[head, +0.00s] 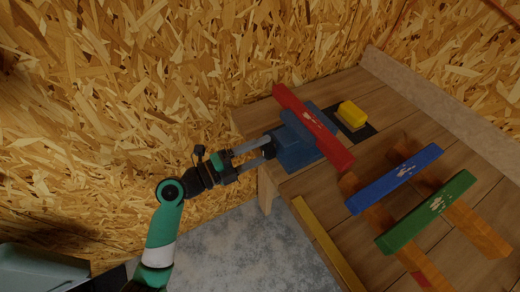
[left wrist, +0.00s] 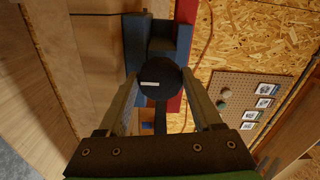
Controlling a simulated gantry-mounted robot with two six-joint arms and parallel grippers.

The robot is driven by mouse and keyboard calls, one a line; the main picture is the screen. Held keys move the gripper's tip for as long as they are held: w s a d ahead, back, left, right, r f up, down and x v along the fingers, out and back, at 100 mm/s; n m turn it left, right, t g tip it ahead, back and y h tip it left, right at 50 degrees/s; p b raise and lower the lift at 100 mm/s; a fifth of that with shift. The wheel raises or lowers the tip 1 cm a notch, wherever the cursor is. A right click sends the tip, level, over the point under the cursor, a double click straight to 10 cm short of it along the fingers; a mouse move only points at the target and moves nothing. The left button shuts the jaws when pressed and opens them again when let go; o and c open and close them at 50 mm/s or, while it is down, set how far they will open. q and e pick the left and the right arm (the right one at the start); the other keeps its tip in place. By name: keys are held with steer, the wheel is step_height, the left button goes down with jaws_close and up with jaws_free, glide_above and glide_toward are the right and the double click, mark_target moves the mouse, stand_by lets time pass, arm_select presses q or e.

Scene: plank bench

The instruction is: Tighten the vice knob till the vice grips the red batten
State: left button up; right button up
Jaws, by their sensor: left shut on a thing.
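The blue vice (head: 293,152) sits at the left edge of the plank bench. The red batten (head: 335,150) lies across it, with blue vice parts showing on both sides; I cannot tell whether both jaws touch it. My left gripper (head: 268,145) reaches in from the left and is shut on the dark vice knob (head: 270,152), which it partly hides. In the left wrist view the round black knob (left wrist: 160,76) with a white mark sits between the fingers (left wrist: 160,85). The vice (left wrist: 134,40) and red batten (left wrist: 184,14) show behind it. My right gripper is not in view.
A yellow block (head: 352,114) rests on a dark pad (head: 363,132) behind the batten. Blue (head: 395,179) and green (head: 427,212) battens lie across orange wooden bars (head: 480,230) at right. A yellow strip (head: 327,245) runs along the bench's near edge.

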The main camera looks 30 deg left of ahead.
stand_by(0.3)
arm_select(q)
steer(key=o, duration=1.4)
